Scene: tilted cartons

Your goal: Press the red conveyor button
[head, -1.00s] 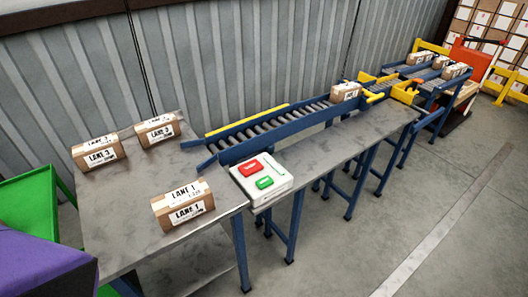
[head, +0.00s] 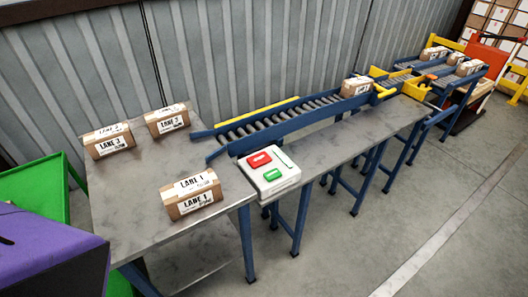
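The red button (head: 259,160) is on a white control box (head: 277,181), with a green button (head: 272,175) in front of it on the same top face. The box sits by the near end of the roller conveyor (head: 290,120), at the right edge of the metal table. A carton (head: 356,86) lies on the rollers toward the conveyor's far end. Neither of my grippers shows in the head view.
A LANE 1 carton (head: 192,194) and two LANE 3 cartons (head: 109,141) (head: 167,119) lie on the grey metal table (head: 140,205). Green (head: 35,190) and purple (head: 45,255) bins stand at the left. Several cartons lie on farther rollers (head: 445,70). Floor at right is clear.

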